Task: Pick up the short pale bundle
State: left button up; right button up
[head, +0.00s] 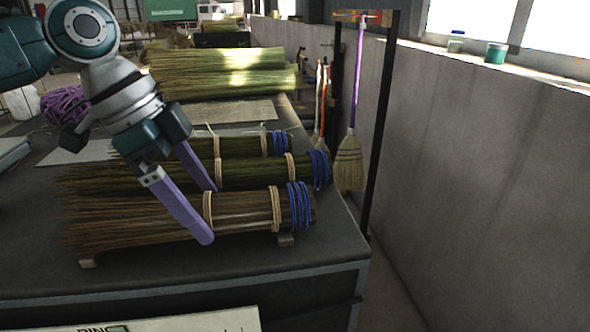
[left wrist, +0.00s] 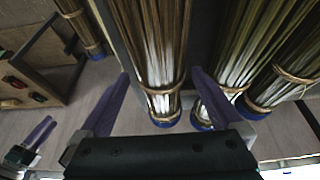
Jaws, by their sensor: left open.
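Three tied bundles lie side by side on the dark table. The nearest, a brownish straw bundle (head: 140,222), is the palest and looks shorter than the green middle bundle (head: 120,180). A thinner green bundle (head: 235,147) lies behind. Each has tan ties and blue bands at the right end. My left gripper (head: 211,212) is open, its purple fingers on either side of the pale bundle. In the left wrist view this bundle (left wrist: 152,45) lies between the fingers, one finger reaching into the gap beside the middle bundle. Contact cannot be told. My right gripper (left wrist: 38,138) shows small in that view.
Wooden supports (head: 88,262) lift the bundles off the table (head: 200,275). Large straw heaps (head: 215,80) lie farther back. A broom (head: 349,150) hangs from a dark rack at the table's right, before a grey wall (head: 460,160). A purple coil (head: 64,104) lies at the left.

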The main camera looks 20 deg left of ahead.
pick_arm(q)
jog(key=shift+w+d+f, duration=0.15)
jog(key=shift+d+f, duration=0.05)
jog(key=shift+f, duration=0.45)
jog(key=c, duration=1.5)
